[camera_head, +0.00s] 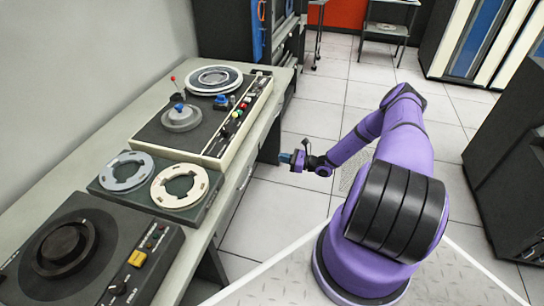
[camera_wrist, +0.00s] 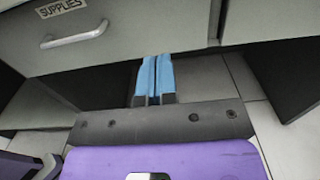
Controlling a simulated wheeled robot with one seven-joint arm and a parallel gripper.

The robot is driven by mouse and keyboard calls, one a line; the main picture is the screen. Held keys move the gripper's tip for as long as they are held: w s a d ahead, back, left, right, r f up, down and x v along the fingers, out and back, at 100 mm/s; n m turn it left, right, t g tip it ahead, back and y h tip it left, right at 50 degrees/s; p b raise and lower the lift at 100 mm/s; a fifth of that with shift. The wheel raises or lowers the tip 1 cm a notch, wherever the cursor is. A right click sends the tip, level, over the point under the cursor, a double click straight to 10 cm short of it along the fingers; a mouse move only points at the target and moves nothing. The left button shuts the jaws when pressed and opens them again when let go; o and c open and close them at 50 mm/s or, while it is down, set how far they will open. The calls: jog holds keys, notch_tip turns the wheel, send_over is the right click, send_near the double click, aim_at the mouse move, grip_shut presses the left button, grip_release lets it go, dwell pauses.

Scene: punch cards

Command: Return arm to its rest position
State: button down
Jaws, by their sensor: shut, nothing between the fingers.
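My purple arm bends out over the floor to the right of the table in the head view. My gripper (camera_head: 293,158) hangs beside the table's right edge, apart from it. In the wrist view the two blue fingers of my gripper (camera_wrist: 154,77) lie together, shut and empty. Ahead of them is the underside and front of the table, with a drawer (camera_wrist: 120,40) labelled SUPPLIES that has a light handle (camera_wrist: 75,34).
The table (camera_head: 227,190) holds a dark machine with a black dial (camera_head: 63,250), a reel unit (camera_head: 152,185) and a panel with a red-topped lever and coloured buttons (camera_head: 237,115). Tiled floor (camera_head: 310,88) is open behind my arm. Dark cabinets (camera_head: 515,165) stand at right.

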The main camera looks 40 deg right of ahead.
jog(key=shift+v, duration=0.9)
jog(key=s+a+r+n+g+h, duration=0.1)
jog(key=a+r+n+g, duration=0.45)
jog(key=r, duration=0.85)
jog(key=s+a+r+n+g+h, duration=0.2)
jog(key=a+r+n+g, duration=0.4)
jog(key=r, duration=0.8)
jog(key=s+a+r+n+g+h, duration=0.15)
jog(key=a+r+n, duration=0.25)
jog(key=r+n, duration=0.7)
jog(key=s+a+r+n+h, duration=0.1)
jog(key=s+a+r+h, duration=0.15)
jog(key=s+r, duration=0.45)
jog(key=s+a+r+n+h, duration=0.15)
jog(key=s+a+r, duration=0.25)
jog(key=r, duration=0.6)
jog(key=s+r+n+t+h, duration=0.1)
jog(key=s+r+t, duration=0.1)
jog(key=s, duration=0.6)
jog(key=s+a+r+n+t+h, duration=0.1)
jog(key=s+r+n+t+h, duration=0.1)
jog(key=s, duration=0.6)
jog(key=shift+v, duration=0.9)
